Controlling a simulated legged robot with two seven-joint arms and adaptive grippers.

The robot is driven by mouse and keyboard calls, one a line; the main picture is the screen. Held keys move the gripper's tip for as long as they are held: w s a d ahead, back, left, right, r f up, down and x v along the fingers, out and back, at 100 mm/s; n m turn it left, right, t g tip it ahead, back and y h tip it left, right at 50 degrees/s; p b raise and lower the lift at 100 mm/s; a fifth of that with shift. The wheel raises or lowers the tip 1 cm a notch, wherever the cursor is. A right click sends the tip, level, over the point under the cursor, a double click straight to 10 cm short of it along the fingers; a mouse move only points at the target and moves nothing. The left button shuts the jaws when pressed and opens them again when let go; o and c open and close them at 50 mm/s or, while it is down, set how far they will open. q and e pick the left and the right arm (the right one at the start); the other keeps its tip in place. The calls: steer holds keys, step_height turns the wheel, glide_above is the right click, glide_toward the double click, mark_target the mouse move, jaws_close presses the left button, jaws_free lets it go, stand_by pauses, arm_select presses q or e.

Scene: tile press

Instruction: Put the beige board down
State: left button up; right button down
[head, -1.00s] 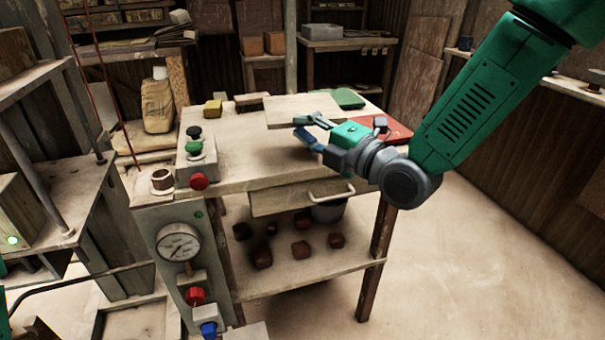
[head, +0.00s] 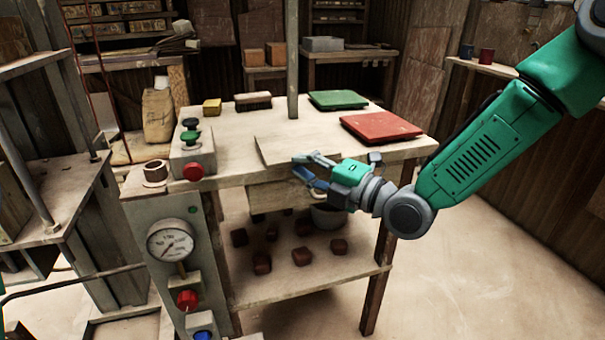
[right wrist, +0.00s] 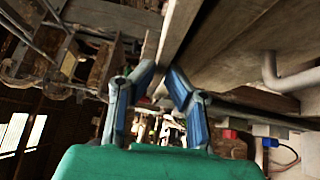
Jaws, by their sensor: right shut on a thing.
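The beige board (head: 290,146) is a thin flat plate at the front edge of the worktable (head: 236,140). My right gripper (head: 308,172) is shut on its near edge in the head view. The board looks very close to the tabletop; I cannot tell whether it rests on it. In the right wrist view the two fingers of my right gripper (right wrist: 155,75) close around the thin edge of the board (right wrist: 176,35). My left gripper is not in view.
A green tray (head: 338,99) and a red tray (head: 381,127) lie behind and right of the board. A brush (head: 253,101), a yellow block (head: 212,106) and a button box (head: 193,155) stand to the left. A post (head: 292,60) rises behind the board.

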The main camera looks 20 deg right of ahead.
steer(key=shift+f, duration=0.35)
steer(key=c, duration=1.6)
jaws_free()
steer(key=shift+f, duration=0.15)
